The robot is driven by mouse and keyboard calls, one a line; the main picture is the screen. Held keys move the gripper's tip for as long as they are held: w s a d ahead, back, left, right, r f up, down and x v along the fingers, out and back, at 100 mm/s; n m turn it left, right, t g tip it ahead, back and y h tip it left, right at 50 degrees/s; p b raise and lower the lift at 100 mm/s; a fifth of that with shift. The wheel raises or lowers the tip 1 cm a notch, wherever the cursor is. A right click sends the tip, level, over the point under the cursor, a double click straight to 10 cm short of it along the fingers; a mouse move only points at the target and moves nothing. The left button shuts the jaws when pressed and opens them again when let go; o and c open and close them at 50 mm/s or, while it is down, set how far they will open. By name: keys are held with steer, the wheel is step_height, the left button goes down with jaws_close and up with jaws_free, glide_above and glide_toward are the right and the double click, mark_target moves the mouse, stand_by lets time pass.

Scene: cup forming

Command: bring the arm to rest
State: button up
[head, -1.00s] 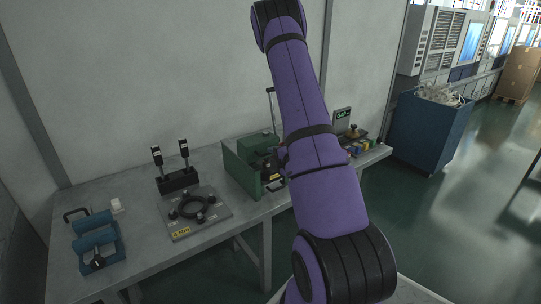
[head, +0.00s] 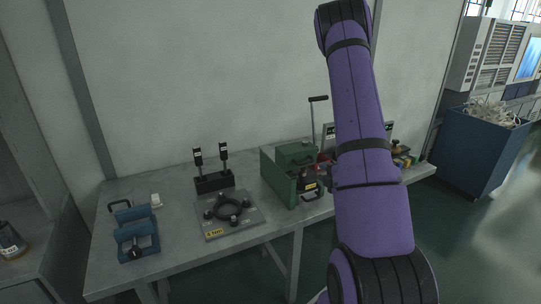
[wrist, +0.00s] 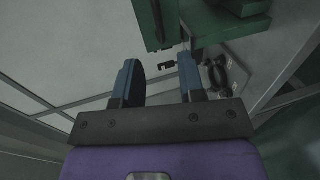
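My arm (head: 366,150) is purple with black bands and stands raised in the right half of the head view. Its upper end reaches the top of that view, and my gripper is not seen there. In the wrist view my gripper (wrist: 160,82) shows two blue fingers set wide apart on a dark bar. Nothing is between the fingers. Beyond them are a green machine body (wrist: 240,10) and a dark ring fixture (wrist: 214,72).
A grey bench (head: 180,243) runs along the wall. On it stand a blue clamp fixture (head: 137,240), a plate with a black ring (head: 230,222), two upright black-handled tools (head: 211,178) and a green press (head: 280,172). A blue scrap bin (head: 481,160) stands right on open floor.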

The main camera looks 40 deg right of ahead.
steer(key=w+a+r+m+g, duration=0.3)
steer(key=w+a+r+m, duration=0.25)
steer(key=r, duration=0.45)
steer(key=a+r+m+g, duration=0.2)
steer(key=a+r+m, duration=0.2)
steer(key=a+r, duration=0.45)
steer(key=s+a+r+m+g+y, duration=0.2)
steer(key=s+a+r, duration=0.3)
steer(key=s+a, duration=0.4)
steer(key=s+a+r+m+g+y, duration=0.1)
steer(key=s+a+r+m, duration=0.3)
steer(key=s+a, duration=0.6)
steer(key=shift+s+r+g+y, duration=0.4)
steer(key=shift+s+r+g, duration=0.3)
steer(key=shift+s+g, duration=0.2)
